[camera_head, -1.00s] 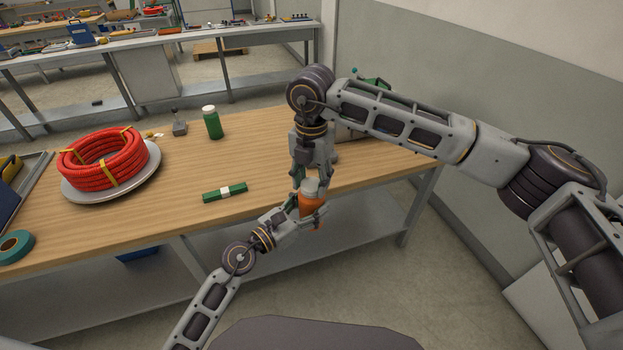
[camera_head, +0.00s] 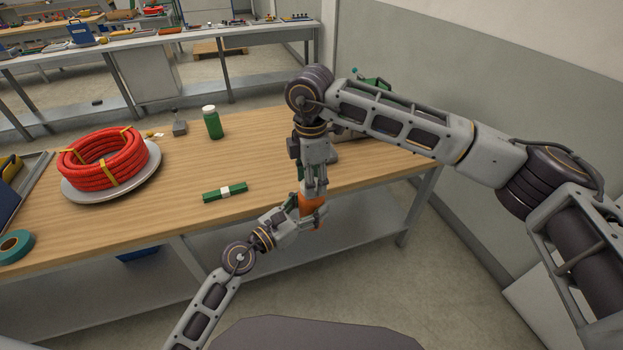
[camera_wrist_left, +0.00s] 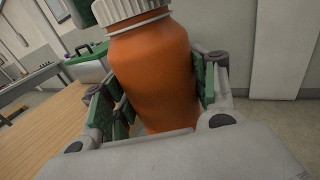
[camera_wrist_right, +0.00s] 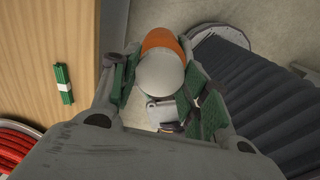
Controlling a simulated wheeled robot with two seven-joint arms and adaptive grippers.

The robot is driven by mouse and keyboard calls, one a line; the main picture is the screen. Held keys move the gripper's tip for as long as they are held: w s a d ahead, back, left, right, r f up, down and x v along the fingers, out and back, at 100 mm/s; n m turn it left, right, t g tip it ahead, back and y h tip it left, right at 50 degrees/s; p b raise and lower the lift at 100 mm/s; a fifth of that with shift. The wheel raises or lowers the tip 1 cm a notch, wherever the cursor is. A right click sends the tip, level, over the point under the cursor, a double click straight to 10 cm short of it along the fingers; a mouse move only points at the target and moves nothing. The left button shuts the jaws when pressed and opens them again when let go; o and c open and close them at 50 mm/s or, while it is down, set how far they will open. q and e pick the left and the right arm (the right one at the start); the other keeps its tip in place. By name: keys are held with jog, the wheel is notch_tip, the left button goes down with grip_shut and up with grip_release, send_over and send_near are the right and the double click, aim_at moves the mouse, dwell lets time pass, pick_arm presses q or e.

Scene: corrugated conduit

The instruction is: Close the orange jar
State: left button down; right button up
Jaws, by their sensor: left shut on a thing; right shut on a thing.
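The orange jar (camera_head: 310,205) is in the air in front of the table's near edge. My left gripper (camera_head: 297,210) is shut on its body from the side. In the left wrist view the jar (camera_wrist_left: 155,70) stands nearly upright between green finger pads. A white ribbed lid (camera_wrist_left: 130,10) sits on its top; whether it is screwed tight I cannot tell. My right gripper (camera_head: 313,184) is above the jar, pointing down, shut on the lid. In the right wrist view the white lid top (camera_wrist_right: 161,74) is between its fingers, with orange jar behind it.
The wooden table (camera_head: 265,150) holds a red conduit coil (camera_head: 100,158) on a grey plate, a green bottle (camera_head: 212,124), a green bundle (camera_head: 224,192) and teal tape (camera_head: 15,245). A bin partly hidden by my right arm is at the right. Space in front of the table is free.

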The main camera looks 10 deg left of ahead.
jog(key=m, duration=0.5)
dwell(0.3)
jog(key=o, duration=0.6)
jog(key=shift+r, duration=2.3)
